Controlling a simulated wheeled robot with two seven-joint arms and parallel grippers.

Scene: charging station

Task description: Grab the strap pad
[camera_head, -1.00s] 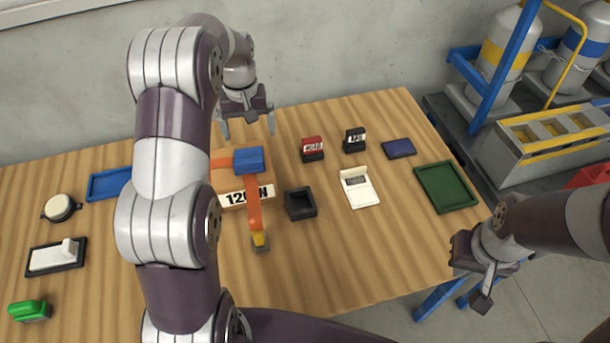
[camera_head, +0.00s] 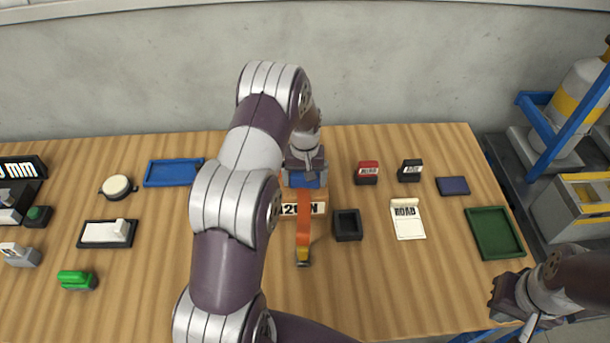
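The blue strap pad (camera_head: 308,181) sits on an orange strap (camera_head: 303,225) that lies over a labelled block (camera_head: 287,208) and ends in a yellow and grey piece. My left gripper (camera_head: 305,172) is right at the pad from above and behind, and covers part of it. Its fingertips are not clear, so I cannot tell whether they grip the pad. My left arm hides the block's left part. My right gripper (camera_head: 522,318) is low at the right, off the table's front right corner, away from the pad; its finger opening is unclear.
A black open box (camera_head: 347,226) stands just right of the strap. Red-topped (camera_head: 367,173) and black (camera_head: 410,171) small blocks, a white card (camera_head: 407,220) and a green tray (camera_head: 494,233) lie further right. A blue tray (camera_head: 173,173) lies left of my arm.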

